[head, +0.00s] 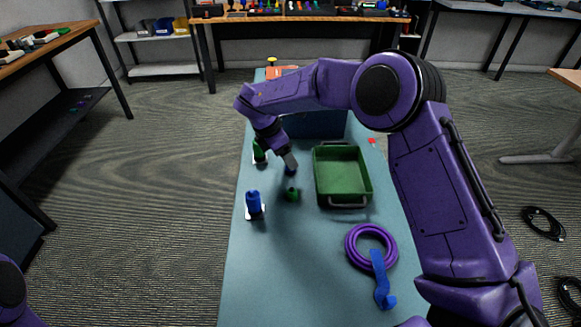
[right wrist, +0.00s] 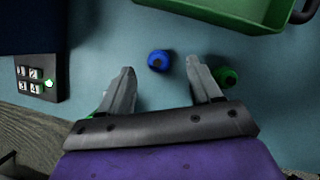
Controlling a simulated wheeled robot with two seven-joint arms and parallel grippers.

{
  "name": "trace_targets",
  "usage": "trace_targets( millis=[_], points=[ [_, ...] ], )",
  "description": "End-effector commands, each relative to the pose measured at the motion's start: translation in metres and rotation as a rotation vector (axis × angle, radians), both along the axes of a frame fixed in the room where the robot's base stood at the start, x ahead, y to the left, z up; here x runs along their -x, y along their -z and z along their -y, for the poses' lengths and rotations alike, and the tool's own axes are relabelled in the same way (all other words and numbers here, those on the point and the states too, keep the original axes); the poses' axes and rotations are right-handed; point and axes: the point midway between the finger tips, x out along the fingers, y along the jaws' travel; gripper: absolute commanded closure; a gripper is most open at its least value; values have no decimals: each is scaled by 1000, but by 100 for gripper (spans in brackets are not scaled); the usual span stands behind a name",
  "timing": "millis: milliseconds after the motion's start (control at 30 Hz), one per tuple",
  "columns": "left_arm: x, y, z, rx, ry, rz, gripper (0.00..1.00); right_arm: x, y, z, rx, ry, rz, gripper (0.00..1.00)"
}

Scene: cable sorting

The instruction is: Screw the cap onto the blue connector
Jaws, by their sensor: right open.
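The blue connector (head: 254,203) stands upright on a white base at the left edge of the table. A small blue cap (right wrist: 157,61) lies on the table, just beyond and between the fingertips in the right wrist view. In the head view the cap (head: 291,171) is mostly hidden under the gripper. My right gripper (head: 290,164) points down over it, open and empty; its two spread fingers (right wrist: 160,67) also show in the right wrist view. My left gripper is out of view.
A green cap (head: 292,195) lies near the blue one, beside the right finger in the right wrist view. A green connector (head: 259,152) stands behind. A green tray (head: 343,203), a purple cable coil (head: 349,253) and a blue strap (head: 381,282) lie to the right.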

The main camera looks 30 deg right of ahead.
Motion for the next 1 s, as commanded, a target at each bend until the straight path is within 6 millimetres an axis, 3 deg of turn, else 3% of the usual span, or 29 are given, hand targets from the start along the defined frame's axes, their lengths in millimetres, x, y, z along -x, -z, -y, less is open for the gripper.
trace_targets(
  millis=[300,667,833,1000],
  points=[
    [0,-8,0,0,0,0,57,-3,42,16,1,2,-2,37],
    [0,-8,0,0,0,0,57,-3,44,16,0,1,-1,37],
    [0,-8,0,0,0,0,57,-3,44,16,1,1,-1,92],
    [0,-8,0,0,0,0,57,-3,44,16,1,0,0,95]
  ],
)
